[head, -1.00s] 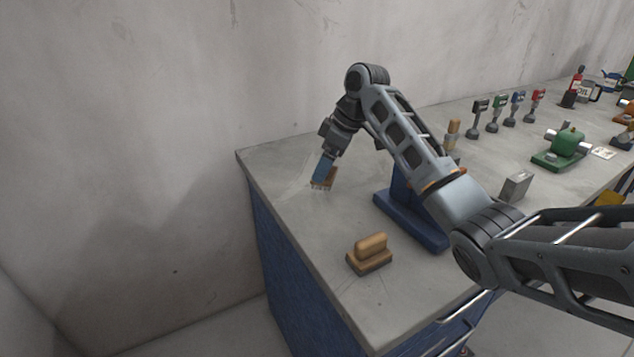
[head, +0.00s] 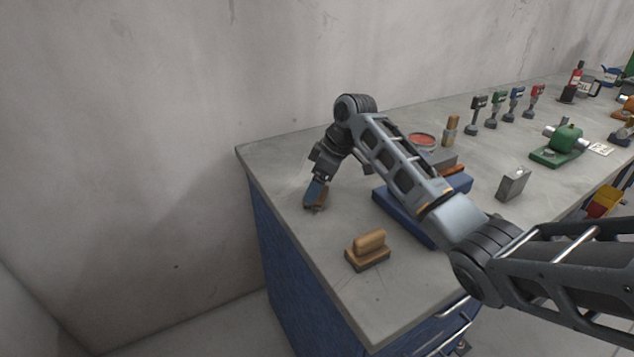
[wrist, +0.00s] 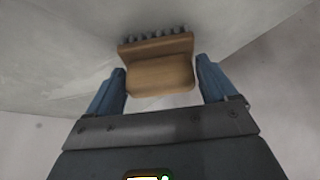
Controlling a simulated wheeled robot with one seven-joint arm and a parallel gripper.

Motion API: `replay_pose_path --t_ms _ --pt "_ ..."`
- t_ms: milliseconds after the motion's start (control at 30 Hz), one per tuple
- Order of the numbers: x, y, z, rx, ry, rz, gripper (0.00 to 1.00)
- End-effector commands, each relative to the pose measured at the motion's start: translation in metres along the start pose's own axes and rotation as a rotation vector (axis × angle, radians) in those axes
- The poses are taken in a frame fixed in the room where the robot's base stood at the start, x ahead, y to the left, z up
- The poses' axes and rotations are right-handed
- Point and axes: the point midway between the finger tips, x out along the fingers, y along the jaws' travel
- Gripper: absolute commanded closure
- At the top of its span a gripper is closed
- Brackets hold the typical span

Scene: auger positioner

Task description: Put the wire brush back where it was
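The wire brush (wrist: 160,76) is a wooden block with a rounded grip and a row of dark bristles on its far side. In the wrist view it sits between the two blue fingers of my gripper (wrist: 160,82), which are closed against both ends of its grip. In the head view my gripper (head: 317,190) points down over the left part of the workbench, with the brush (head: 314,208) low at the fingertips and mostly hidden. I cannot tell whether the bristles touch the bench top.
The grey workbench (head: 290,160) has its left edge close by. A second wooden block with a handle (head: 368,250) stands near the front. A blue base (head: 400,215) lies partly behind my arm. A grey metal block (head: 513,183) and a green device (head: 564,143) are further right.

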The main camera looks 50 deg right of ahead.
Motion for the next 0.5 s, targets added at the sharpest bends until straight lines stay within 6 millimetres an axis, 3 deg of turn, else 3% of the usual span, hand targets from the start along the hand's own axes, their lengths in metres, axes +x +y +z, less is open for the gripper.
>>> replay_pose_path --t_ms 167,500 --pt "-0.0001 -0.0001 -0.0001 0.0 0.0 0.0 0.0" --pt "-0.0077 0.0003 -0.0013 0.0 0.001 0.001 0.0"
